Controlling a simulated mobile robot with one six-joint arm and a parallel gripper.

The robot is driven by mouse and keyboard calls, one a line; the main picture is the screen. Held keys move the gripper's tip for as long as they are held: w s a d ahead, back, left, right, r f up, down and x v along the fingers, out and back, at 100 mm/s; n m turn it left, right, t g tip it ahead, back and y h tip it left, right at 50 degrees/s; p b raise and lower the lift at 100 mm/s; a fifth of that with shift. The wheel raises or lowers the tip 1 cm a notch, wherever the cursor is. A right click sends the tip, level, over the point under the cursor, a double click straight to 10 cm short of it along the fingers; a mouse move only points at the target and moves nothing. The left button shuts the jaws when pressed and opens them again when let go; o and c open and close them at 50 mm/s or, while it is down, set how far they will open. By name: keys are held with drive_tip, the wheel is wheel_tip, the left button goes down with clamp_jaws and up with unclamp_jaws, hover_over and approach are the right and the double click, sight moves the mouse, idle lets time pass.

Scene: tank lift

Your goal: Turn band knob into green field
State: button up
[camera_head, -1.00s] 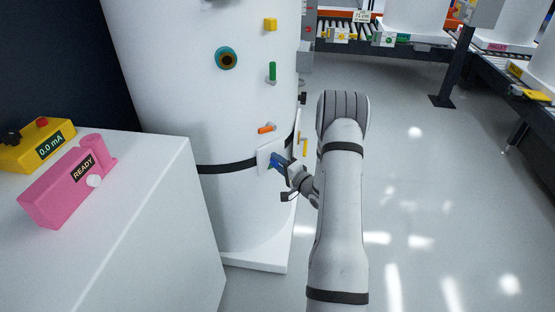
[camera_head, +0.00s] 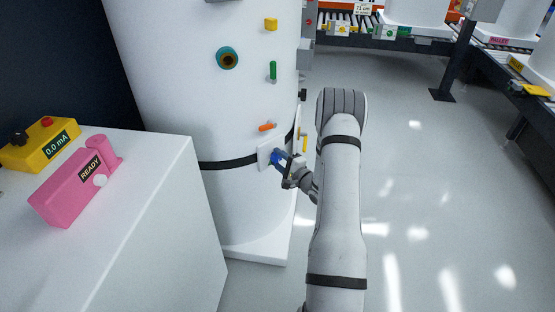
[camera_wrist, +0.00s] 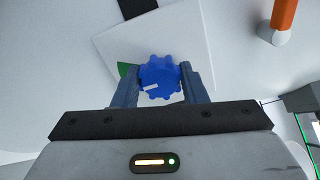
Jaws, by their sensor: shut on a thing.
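The band knob (camera_wrist: 159,79) is blue and lobed, with a white pointer mark that lies towards its lower left in the wrist view. It sits on a white square plate (camera_wrist: 190,38) on the tank (camera_head: 190,110). Part of the green field (camera_wrist: 124,69) shows at the knob's left; the rest is hidden. My gripper (camera_wrist: 162,84) has its two fingers on either side of the knob, shut on it. In the head view my gripper (camera_head: 279,160) is at the plate, on the lower part of the tank by the black band (camera_head: 225,164).
An orange handle (camera_wrist: 284,14) is close by at the upper right in the wrist view. A green handle (camera_head: 273,70) and a yellow block (camera_head: 271,24) are higher on the tank. A white cabinet (camera_head: 150,220) stands at the left, and open floor (camera_head: 430,190) lies right.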

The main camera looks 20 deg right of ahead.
drive_tip(key=shift+d, duration=0.15)
drive_tip(key=o, duration=1)
drive_tip(key=shift+c, duration=0.2)
drive_tip(key=shift+s, duration=0.1)
drive_tip(key=v, duration=0.7)
drive_tip(key=shift+s+p, duration=0.35)
drive_tip(key=shift+p, duration=0.05)
